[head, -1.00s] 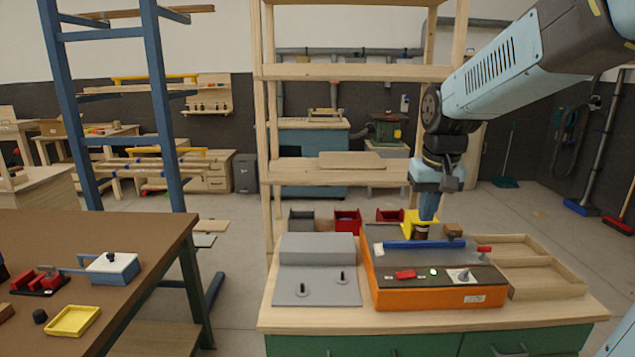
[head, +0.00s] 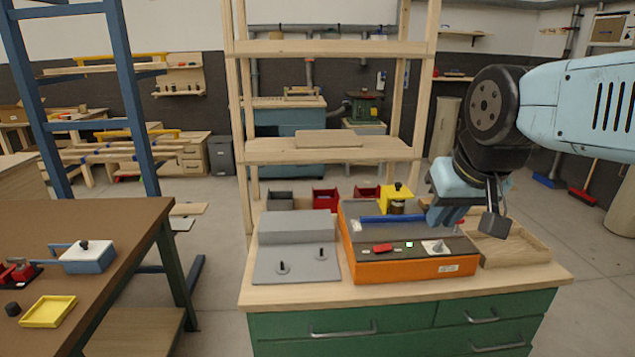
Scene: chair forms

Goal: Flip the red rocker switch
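The red rocker switch (head: 382,248) sits on the dark sloped top of the orange machine box (head: 415,268), left of a lit green lamp (head: 409,244). A light plate with a small knob or lever (head: 435,247) is right of the lamp. My gripper (head: 438,218) points down over the right part of the box, beside the right end of a blue bar (head: 400,219). It is up and to the right of the switch and apart from it. Its fingers blend together, so their opening is unclear. I see nothing held.
A grey box with two small levers (head: 297,262) stands left of the orange box on the wooden bench top (head: 400,292). A yellow block (head: 397,195) is behind the bar, and a wooden tray (head: 515,250) is on the right. A wooden shelf frame (head: 330,150) rises behind.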

